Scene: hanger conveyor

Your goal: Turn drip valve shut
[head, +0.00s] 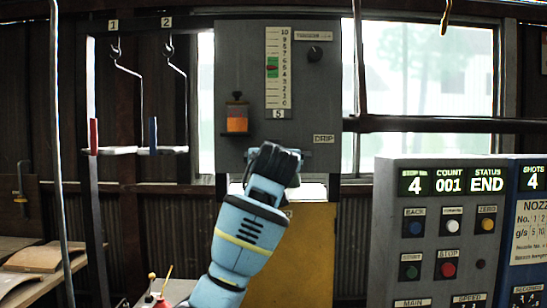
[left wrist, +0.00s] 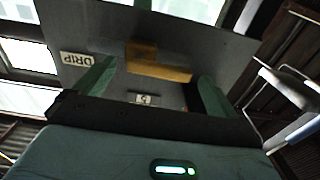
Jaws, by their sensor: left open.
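The DRIP label (head: 323,138) is on the lower right of a grey panel (head: 240,65); it also shows upside down in the left wrist view (left wrist: 77,60). My left gripper (head: 274,165) is raised in front of the panel's lower edge, left of and below that label. Its fingers (left wrist: 155,88) are apart. Between them in the left wrist view is an orange-brown bar-shaped part (left wrist: 160,68), which may be the drip valve's handle. I cannot tell whether the fingers touch it. In the head view my gripper hides this spot. My right gripper is out of view.
Above are a 0–10 scale (head: 278,65), a "5" plate (head: 278,114) and a black knob (head: 314,53). An orange jar (head: 237,118) is at the panel's left. Hooks (head: 115,50) hang further left; a button console (head: 445,230) stands right.

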